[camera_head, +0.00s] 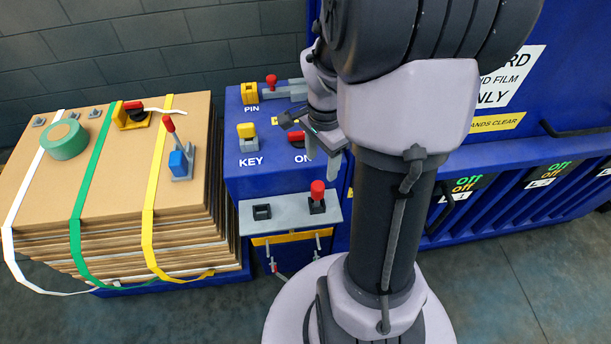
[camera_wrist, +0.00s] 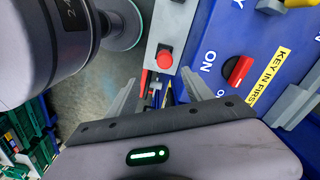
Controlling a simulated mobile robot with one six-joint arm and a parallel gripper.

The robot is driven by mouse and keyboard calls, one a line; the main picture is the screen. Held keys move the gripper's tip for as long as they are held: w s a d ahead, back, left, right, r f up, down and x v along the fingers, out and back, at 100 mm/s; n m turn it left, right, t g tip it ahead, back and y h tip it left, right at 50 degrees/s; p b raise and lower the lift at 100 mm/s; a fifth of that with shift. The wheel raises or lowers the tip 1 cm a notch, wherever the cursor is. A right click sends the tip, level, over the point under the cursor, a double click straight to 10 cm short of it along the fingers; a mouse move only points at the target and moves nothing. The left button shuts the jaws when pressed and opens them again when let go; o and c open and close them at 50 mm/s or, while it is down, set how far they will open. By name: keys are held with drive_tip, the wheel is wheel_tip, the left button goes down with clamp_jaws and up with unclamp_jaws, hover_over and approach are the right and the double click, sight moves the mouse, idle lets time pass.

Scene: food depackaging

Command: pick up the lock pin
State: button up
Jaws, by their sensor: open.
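A red-knobbed pin (camera_head: 317,190) stands upright in a black socket on the grey shelf at the front of the blue cabinet. Its red knob also shows in the wrist view (camera_wrist: 165,60), just beyond my fingertips. Another red-knobbed part (camera_head: 271,81) stands beside a yellow block (camera_head: 249,93) above the word PIN. I cannot tell which of these is the lock pin. My gripper (camera_head: 322,155) is above the cabinet's front edge, right of the word KEY. In the wrist view my gripper (camera_wrist: 157,78) has its fingers apart with nothing between them.
The grey shelf (camera_head: 285,212) also has an empty black socket (camera_head: 262,212). A red switch (camera_wrist: 238,70) marked ON and a yellow key block (camera_head: 246,130) are on the cabinet. A strapped cardboard stack (camera_head: 108,175) with tape (camera_head: 64,140) stands left.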

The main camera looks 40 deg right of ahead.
sight(318, 185)
wheel_tip(318, 185, down, 8)
drive_tip(key=shift+w+a+r+b, duration=0.1)
drive_tip(key=shift+b, duration=0.75)
drive_tip(key=f, duration=0.1)
drive_tip(key=f+b, duration=0.1)
drive_tip(key=f, duration=0.1)
drive_tip(key=w+f, duration=0.1)
drive_tip(key=f, duration=0.1)
drive_tip(key=shift+d+f, duration=0.2)
drive_tip(key=shift+d, duration=0.05)
drive_tip(key=shift+s+r, duration=0.1)
clamp_jaws()
